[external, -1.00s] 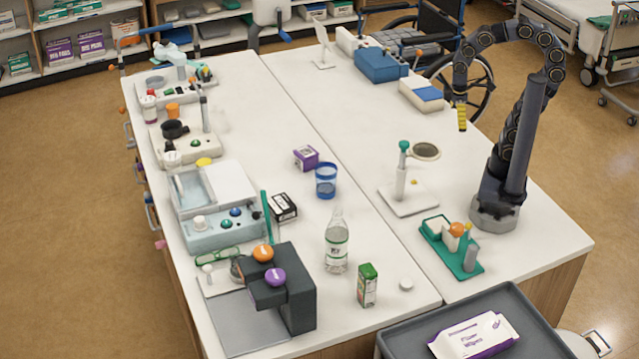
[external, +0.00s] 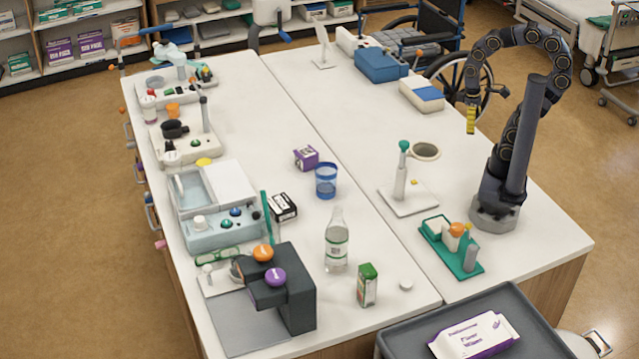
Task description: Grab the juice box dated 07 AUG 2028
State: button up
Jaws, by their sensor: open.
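A small green-topped carton (external: 367,286) stands upright near the front of the table, right of a clear bottle (external: 337,241). A purple-and-white box (external: 305,158) and a black-and-white box (external: 283,207) rest farther back. No date is readable on any of them, so I cannot tell which is dated 07 AUG 2028. My gripper (external: 470,121), with yellow fingertips, points down above the right part of the table, far behind and to the right of the green-topped carton. It is open, and I see nothing held in it.
A blue cup (external: 326,180) stands by the purple box. A white stand with a green knob (external: 403,170) and a green tray of items (external: 440,262) lie between my gripper and the front edge. A dark grey machine (external: 290,300) stands left of the carton. The table's back middle is clear.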

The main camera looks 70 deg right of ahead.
jog(key=w+a+n+t, duration=0.2)
jog(key=w+a, duration=0.4)
jog(key=w, duration=0.7)
jog(key=w+a+f+n+t, duration=0.1)
jog(key=w+a+f, duration=0.1)
jog(key=w+a, duration=0.35)
jog(key=w+a+f+n+t, duration=0.1)
jog(key=w+a, duration=0.1)
jog(key=a, duration=0.6)
jog(key=n+t+y, duration=0.1)
jog(key=n+y, duration=0.2)
jog(key=n, duration=0.2)
send_near(360, 289)
jog(key=shift+s+d+r, duration=0.2)
jog(key=shift+s+d, duration=0.05)
jog(key=shift+d, duration=0.05)
jog(key=shift+a+f, duration=0.15)
jog(key=shift+f, duration=0.1)
jog(key=x, duration=0.7)
jog(key=shift+w+a, duration=0.1)
jog(key=shift+w, duration=0.15)
jog(key=shift+r, duration=0.1)
jog(key=c, duration=1.2)
